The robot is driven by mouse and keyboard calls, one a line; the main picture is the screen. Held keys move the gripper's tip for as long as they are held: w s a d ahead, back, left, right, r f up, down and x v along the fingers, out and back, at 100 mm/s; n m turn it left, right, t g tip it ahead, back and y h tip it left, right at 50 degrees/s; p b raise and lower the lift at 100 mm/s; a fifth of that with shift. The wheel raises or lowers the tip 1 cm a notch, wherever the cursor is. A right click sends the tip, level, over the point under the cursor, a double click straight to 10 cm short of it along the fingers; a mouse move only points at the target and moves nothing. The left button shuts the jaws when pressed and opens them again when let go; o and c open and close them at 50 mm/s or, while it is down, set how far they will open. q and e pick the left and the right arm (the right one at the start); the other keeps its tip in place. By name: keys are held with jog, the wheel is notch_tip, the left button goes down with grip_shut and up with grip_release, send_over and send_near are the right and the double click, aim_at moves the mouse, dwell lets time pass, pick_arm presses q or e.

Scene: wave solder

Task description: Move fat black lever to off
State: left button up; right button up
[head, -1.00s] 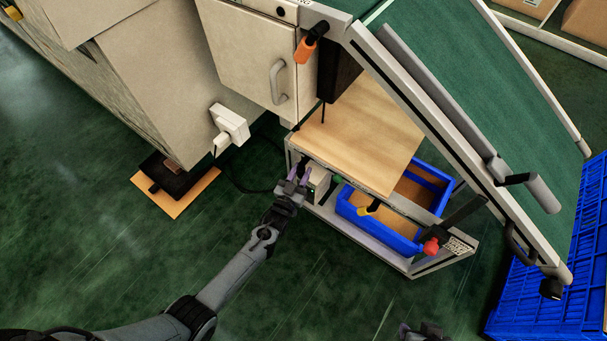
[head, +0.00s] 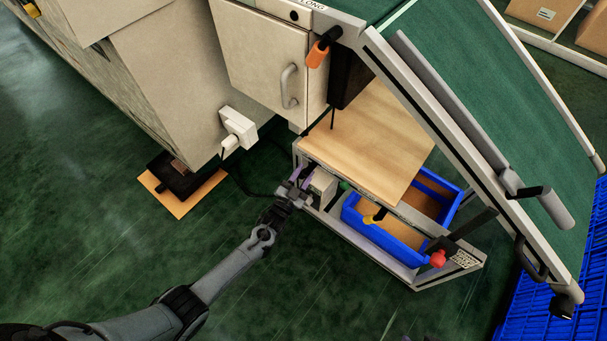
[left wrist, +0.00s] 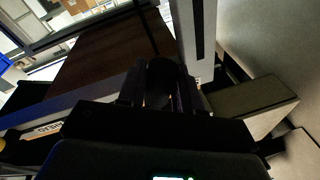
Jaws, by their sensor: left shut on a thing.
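My left gripper (head: 298,181), with purple fingers, is at the left end of the low metal frame under the wooden board. It is shut on a dark, rounded thing that looks like the fat black lever (left wrist: 163,74), seen between the fingers in the left wrist view. In the head view the fingers hide most of the lever, and its exact position cannot be read. Only a sliver of what seems to be my right gripper (head: 428,338) shows at the bottom edge.
A pale box (head: 322,187) sits just right of my left gripper. Along the frame are a green knob (head: 344,185), a yellow knob (head: 369,219) and a red knob (head: 437,258). A blue bin (head: 385,237) stands inside the frame.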

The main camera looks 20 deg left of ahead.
pick_arm(q)
jog(key=o, duration=0.9)
jog(key=shift+o, duration=0.2)
jog(key=shift+s+p, duration=0.45)
jog(key=shift+s, duration=0.1)
jog(key=p+v, duration=0.3)
jog(key=v, duration=0.6)
jog(key=shift+s+p, duration=0.3)
jog(key=shift+s, duration=0.1)
jog(key=shift+a+f, duration=0.1)
